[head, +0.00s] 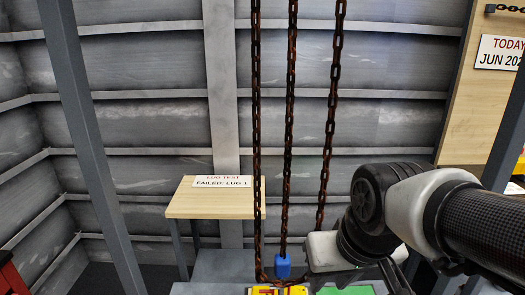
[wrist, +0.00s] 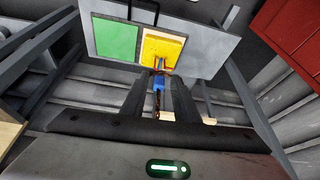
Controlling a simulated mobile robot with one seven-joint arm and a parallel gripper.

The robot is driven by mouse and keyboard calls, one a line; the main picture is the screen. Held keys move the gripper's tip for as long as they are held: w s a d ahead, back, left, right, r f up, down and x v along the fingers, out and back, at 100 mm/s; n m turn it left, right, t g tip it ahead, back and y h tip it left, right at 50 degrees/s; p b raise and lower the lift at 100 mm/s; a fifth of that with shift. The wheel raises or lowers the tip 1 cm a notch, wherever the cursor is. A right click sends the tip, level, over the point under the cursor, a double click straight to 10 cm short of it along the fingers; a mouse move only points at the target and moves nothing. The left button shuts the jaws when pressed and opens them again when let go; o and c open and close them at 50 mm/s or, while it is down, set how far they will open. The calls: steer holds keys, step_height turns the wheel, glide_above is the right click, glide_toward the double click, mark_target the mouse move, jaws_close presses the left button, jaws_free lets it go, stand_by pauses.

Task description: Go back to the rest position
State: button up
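My gripper (wrist: 159,78) shows in the wrist view as two dark fingers spread apart, with nothing held between them. A blue block (wrist: 158,82) on a chain appears in the gap between the fingers, seemingly beyond them. In the head view my arm comes in from the right, and the pale hand body is at lower centre-right; its fingertips cannot be made out there. The blue block (head: 283,266) hangs on the middle rusty chain, left of the hand.
Rusty chains (head: 333,110) hang left of my arm. Below are a yellow pad (head: 262,291) and a green pad (head: 345,290) on a grey plate (wrist: 205,48). A small wooden table (head: 200,203) carries a "LUG TEST" sign (head: 223,182). Grey posts (head: 92,150) stand left.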

steer(key=s+d+r+p, duration=0.1)
steer(key=r+p, duration=1)
steer(key=r, duration=0.2)
steer(key=s+d+r+m+t+p, duration=0.1)
steer(key=s+r+p, duration=0.1)
steer(key=r+p, duration=0.9)
step_height(320, 180, up, 3)
steer(key=shift+d+f+h+p, duration=0.15)
steer(key=shift+f+h+p, duration=0.05)
steer(key=shift+h+p, duration=0.15)
